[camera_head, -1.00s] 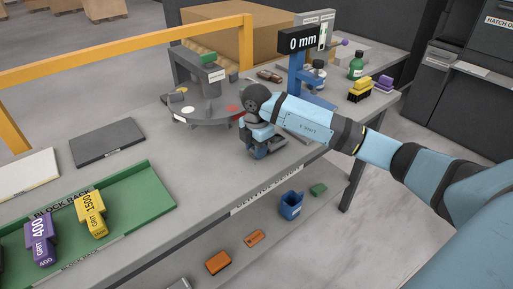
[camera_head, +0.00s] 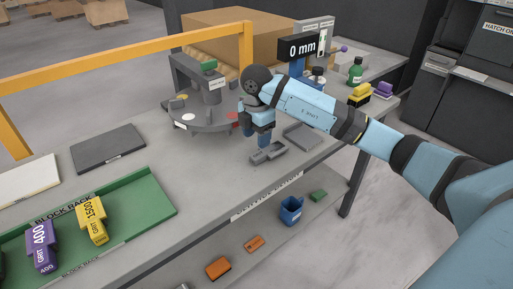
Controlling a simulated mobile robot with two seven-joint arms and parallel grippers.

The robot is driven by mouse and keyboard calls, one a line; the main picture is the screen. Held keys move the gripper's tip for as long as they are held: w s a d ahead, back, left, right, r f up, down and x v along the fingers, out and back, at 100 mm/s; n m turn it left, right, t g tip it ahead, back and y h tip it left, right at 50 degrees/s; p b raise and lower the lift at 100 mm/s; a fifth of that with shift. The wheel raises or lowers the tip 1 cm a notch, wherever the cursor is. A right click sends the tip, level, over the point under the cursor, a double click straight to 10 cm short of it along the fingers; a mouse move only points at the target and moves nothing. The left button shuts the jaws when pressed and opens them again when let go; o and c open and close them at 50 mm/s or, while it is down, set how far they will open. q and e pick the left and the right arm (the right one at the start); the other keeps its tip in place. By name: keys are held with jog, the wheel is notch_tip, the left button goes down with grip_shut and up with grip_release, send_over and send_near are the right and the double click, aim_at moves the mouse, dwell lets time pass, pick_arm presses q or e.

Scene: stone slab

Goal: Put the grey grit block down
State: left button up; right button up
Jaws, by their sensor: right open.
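The grey grit block (camera_head: 268,153) lies on the stone slab (camera_head: 215,170) near its front edge, just below my right gripper (camera_head: 265,143). The right gripper is open and points down over the block. Its fingertips are at or just above the block's top; I cannot tell whether they still touch it. The upper part of the block is partly hidden by the gripper. My left gripper is not in view.
A flat grey tray (camera_head: 304,137) lies right of the block. A round turntable (camera_head: 207,122) stands behind left. A green block rack (camera_head: 145,203) holds purple (camera_head: 41,243) and yellow (camera_head: 92,220) blocks. A blue cup (camera_head: 290,210) stands on the lower shelf. The slab left of the block is clear.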

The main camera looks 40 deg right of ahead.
notch_tip(320, 180, up, 5)
jog(key=shift+f, duration=0.1)
dwell(0.7)
